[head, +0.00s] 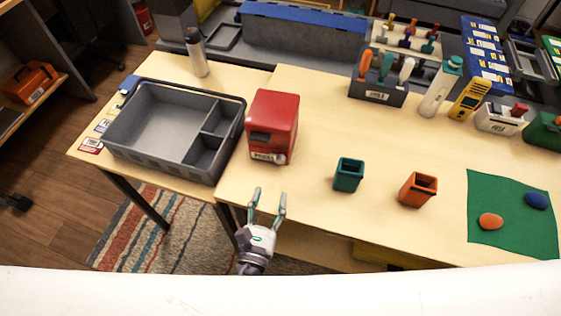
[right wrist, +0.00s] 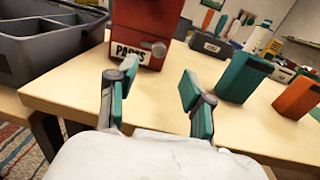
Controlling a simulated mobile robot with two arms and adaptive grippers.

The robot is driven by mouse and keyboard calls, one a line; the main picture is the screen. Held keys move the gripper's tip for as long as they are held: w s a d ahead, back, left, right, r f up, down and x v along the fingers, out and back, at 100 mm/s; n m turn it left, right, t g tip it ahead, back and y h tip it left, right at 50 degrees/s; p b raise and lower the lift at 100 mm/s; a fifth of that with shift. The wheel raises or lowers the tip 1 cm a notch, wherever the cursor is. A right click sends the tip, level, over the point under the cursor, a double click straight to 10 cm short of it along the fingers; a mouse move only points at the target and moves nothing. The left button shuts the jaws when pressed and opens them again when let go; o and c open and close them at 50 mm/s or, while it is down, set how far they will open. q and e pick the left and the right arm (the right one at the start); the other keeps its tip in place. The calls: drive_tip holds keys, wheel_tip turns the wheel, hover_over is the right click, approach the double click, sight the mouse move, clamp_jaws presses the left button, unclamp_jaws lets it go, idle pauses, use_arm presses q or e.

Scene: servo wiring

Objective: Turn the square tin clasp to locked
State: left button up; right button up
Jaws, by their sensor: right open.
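The square red tin (head: 273,122) stands on the table right of the grey tray. A white label (head: 262,156) is low on its front, and the small round pale clasp (head: 281,158) sits beside the label's right end. My left gripper is out of view.
A grey compartment tray (head: 130,149) stands left of the tin. A teal cup (head: 348,175) and an orange cup (head: 417,190) stand to its right. A green mat (head: 510,222) with two oval pieces lies far right. The table between tin and teal cup is clear.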

sight(280, 162)
drive_tip(key=p+x, duration=0.1)
drive_tip(key=x, duration=0.8)
drive_tip(key=shift+w+f+p, duration=0.1)
drive_tip(key=shift+w+p, duration=0.25)
drive_tip(key=shift+p, duration=0.05)
clamp_jaws()
